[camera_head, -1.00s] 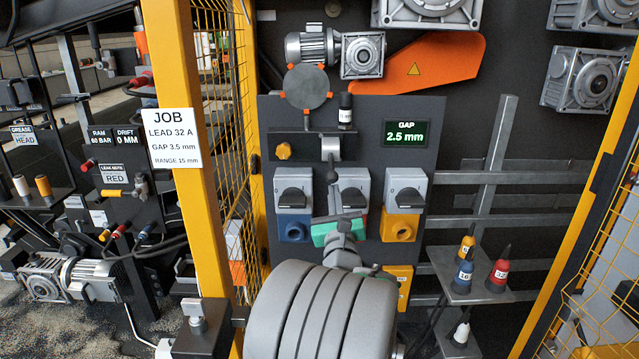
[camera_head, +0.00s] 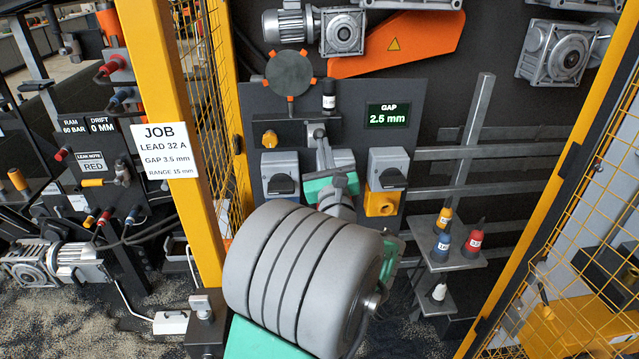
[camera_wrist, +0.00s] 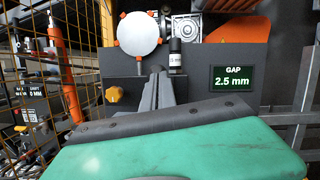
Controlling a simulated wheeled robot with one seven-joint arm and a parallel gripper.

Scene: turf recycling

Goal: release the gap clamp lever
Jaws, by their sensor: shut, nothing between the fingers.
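The gap panel (camera_head: 405,145) stands upright ahead, with a green display (camera_head: 388,115) reading GAP 2.5 mm. It also shows in the wrist view (camera_wrist: 190,75). The silver clamp piece (camera_head: 317,130) sits at the panel's upper middle, under a dark bar. The clamp's dark lever is not clearly visible; my gripper covers that spot. My gripper (camera_head: 322,143) points up at the clamp, fingers together and empty. In the wrist view the fingertips (camera_wrist: 155,72) reach up the panel's middle; I cannot tell whether they touch the lever.
An orange knob (camera_head: 269,138) sits left of the clamp and a black-capped cylinder (camera_head: 329,96) above right. Rotary switches (camera_head: 388,178) line the panel below. Yellow posts (camera_head: 165,120) and mesh fence both sides. A job sign (camera_head: 165,150) reads GAP 3.5 mm.

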